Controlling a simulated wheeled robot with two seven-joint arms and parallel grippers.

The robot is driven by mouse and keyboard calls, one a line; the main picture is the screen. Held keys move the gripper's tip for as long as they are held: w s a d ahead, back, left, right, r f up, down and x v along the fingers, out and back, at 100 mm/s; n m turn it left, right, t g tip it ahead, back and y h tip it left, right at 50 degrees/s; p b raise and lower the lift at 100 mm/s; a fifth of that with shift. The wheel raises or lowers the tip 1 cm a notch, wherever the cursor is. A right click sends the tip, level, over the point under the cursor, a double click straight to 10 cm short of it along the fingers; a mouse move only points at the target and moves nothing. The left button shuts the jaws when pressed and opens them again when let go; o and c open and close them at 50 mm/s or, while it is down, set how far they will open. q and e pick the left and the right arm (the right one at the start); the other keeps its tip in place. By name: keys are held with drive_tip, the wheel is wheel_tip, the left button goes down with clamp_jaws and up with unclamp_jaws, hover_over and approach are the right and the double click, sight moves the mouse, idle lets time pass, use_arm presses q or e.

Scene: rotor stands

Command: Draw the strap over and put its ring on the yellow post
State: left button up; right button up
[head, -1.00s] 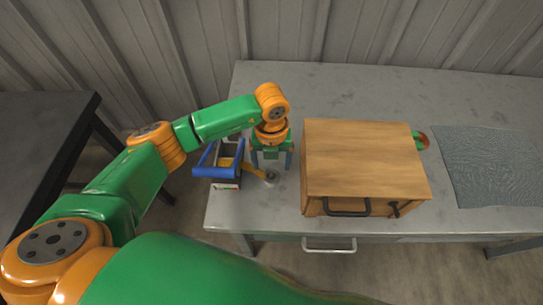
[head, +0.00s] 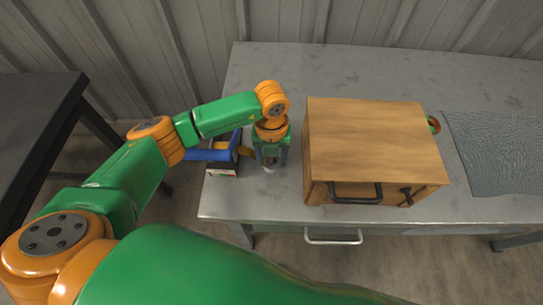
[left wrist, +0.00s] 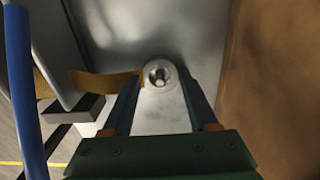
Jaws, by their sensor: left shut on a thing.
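My left gripper (head: 270,160) points down at the left end of the grey table. It is shut on the pale round ring (left wrist: 159,76), which sits between its fingertips in the left wrist view. The ochre strap (left wrist: 103,85) runs left from the ring, and a short piece of the strap (head: 246,151) shows beside the gripper in the head view. A stand with a blue bar (head: 207,155) is just left of the gripper; the blue bar also shows in the left wrist view (left wrist: 20,80). I cannot make out a yellow post. My right gripper is not in view.
A wooden box (head: 370,140) with black handles stands close right of the gripper. A green and reddish thing (head: 434,125) is partly hidden behind it. A grey textured mat (head: 495,150) lies at the right of the table (head: 300,75). A dark table (head: 40,120) is at the left.

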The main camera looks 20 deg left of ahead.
use_arm(q)
drive_tip(key=shift+r+p, duration=2.55)
drive_tip(key=shift+r, duration=0.5)
drive_tip(key=shift+f, duration=0.1)
